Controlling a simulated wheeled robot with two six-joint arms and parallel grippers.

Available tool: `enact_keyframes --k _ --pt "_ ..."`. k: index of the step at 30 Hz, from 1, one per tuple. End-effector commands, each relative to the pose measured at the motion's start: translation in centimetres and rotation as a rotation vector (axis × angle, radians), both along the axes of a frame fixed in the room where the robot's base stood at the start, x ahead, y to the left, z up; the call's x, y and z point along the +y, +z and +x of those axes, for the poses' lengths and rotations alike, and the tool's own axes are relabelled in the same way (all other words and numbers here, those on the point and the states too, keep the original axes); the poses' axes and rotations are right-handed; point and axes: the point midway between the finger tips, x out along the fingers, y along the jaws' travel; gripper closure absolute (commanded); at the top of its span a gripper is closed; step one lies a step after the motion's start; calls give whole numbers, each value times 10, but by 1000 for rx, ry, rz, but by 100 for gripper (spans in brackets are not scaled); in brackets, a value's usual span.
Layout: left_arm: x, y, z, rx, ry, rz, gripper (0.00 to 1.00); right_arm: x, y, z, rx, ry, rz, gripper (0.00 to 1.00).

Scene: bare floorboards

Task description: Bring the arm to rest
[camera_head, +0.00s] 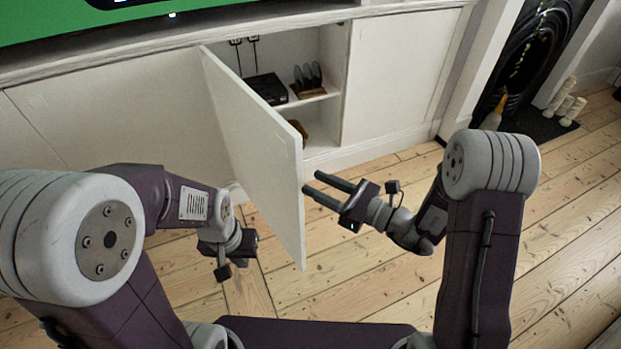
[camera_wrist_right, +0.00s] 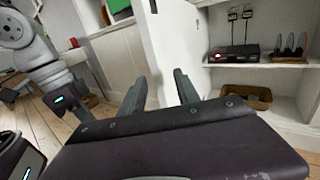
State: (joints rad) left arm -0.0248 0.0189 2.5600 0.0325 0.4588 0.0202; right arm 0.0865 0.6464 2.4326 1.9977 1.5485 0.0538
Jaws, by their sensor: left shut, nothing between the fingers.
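My right gripper (camera_head: 317,182) is open and empty. Its fingertips point left, close to the free edge of the open white cabinet door (camera_head: 258,150). In the right wrist view its two fingers (camera_wrist_right: 160,88) are spread, with the door (camera_wrist_right: 180,45) beyond them; I cannot tell whether they touch it. My left gripper (camera_head: 243,248) is low on the left side of the door, shut and empty. Its fingertips are not clearly visible in the head view. My left arm also shows at the left of the right wrist view.
The open cabinet (camera_head: 320,130) holds a black box (camera_head: 266,88), a rack with dark upright items (camera_head: 308,80) and a basket (camera_wrist_right: 246,96). White candles (camera_head: 567,105) stand by the fireplace at the right. The floorboards (camera_head: 370,265) in front of the cabinet are clear.

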Motion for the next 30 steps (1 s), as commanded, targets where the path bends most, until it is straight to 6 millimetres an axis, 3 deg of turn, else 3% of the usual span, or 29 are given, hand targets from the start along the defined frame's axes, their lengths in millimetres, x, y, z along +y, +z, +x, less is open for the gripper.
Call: enact_keyframes --k 11,13,16,19,21,24,27,30 --pt "0 0 0 0 0 0 100 1 0 0 1 2 -2 62" --pt "0 0 0 0 0 0 100 6 -2 -9 0 42 -24 62" --pt "0 0 0 0 0 0 100 23 -12 -52 -16 228 -145 62" --pt "0 0 0 0 0 0 100 25 -42 -127 -86 548 -404 62" --pt "0 0 0 0 0 0 100 1 -70 -170 -174 767 -623 62" --pt "0 0 0 0 0 0 100 -48 -101 -199 -328 1009 -911 62" --pt "0 0 0 0 0 0 100 -97 -118 -199 -496 1185 -1161 62" --pt "0 0 0 0 0 0 100 -137 -123 -182 -671 1315 -1377 62"
